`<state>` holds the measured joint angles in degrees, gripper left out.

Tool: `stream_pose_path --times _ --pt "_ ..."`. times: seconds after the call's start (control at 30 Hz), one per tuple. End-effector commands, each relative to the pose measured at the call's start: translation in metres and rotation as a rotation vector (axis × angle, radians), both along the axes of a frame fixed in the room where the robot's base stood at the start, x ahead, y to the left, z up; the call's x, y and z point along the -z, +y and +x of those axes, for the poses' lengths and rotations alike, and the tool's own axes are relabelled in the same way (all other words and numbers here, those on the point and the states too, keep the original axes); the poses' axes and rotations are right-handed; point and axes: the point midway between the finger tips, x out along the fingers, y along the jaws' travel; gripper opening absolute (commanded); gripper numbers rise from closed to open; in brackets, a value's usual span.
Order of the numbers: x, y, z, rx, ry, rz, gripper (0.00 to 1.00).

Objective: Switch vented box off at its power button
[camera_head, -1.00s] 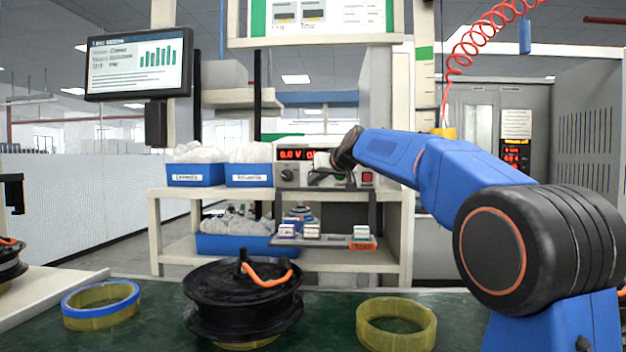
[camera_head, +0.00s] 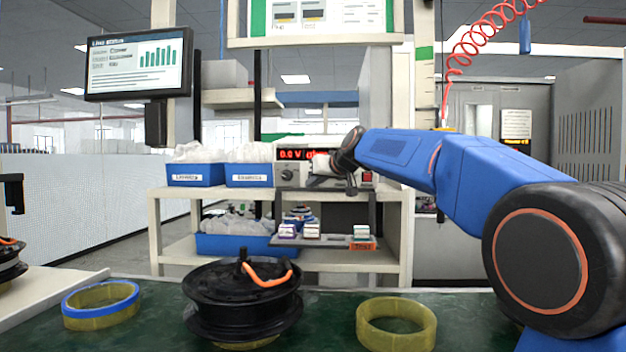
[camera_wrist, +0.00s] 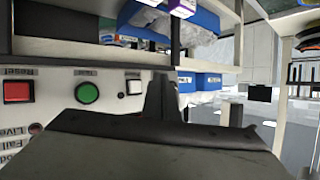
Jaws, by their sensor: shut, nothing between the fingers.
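The boxy instrument I take as the vented box (camera_head: 290,174) stands on the rear shelf's top, with a red "0.0 V" display; no vents are discernible on it. My gripper (camera_head: 322,166) is in front of its face and hides part of it. In the wrist view, which looks upside down, its panel shows a red button (camera_wrist: 17,92) marked Reset, a green button (camera_wrist: 87,93) and a small white button (camera_wrist: 134,87) with an unreadable label. My gripper's dark fingers (camera_wrist: 160,84) are shut and empty, just right of the white button; contact cannot be told.
Blue bins (camera_head: 195,175) stand left of the instrument. A black hub motor (camera_head: 243,300) and yellow rings (camera_head: 396,325) lie on the green bench in front. A slotted grey cabinet (camera_head: 588,140) stands at right.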

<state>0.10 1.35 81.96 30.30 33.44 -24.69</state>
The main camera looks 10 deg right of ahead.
Motion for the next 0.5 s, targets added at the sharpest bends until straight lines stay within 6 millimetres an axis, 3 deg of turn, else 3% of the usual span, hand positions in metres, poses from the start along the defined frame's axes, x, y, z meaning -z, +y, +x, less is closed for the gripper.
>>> stream_pose_path --times 0.5 --pt "0.005 0.013 -0.04 0.0 -0.002 0.0 0.0"
